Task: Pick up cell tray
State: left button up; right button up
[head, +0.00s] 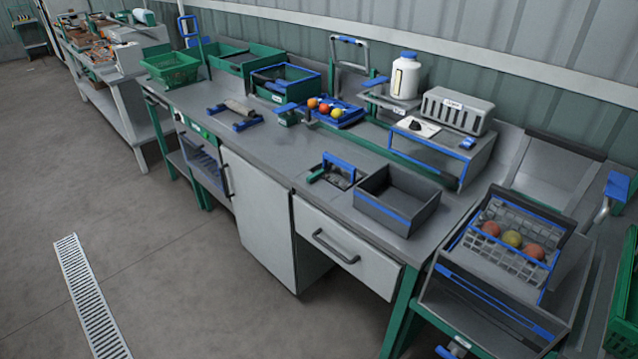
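Two trays with tomatoes show, and I cannot tell for certain which is the cell tray. A small blue tray (349,118) lies on the workbench towards the back, with several orange, red and yellow tomatoes in it. A grey, grid-walled tray with blue edging (490,261) sits tilted on a stand at the right, with three tomatoes in it, two reddish and one yellow-green. Whether either has separate cells is too small to tell. Neither of my grippers is in view.
The workbench (262,150) has clear room at its middle and front left. An open grey bin (385,212) stands at its front right. Green crates (172,67), a white jug (405,78) and a raised shelf (440,148) stand along the back. The floor in front is clear.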

aim_at(350, 112)
jog(key=i+j, duration=0.7)
jog(key=i, duration=0.15)
jog(key=j+u, duration=0.05)
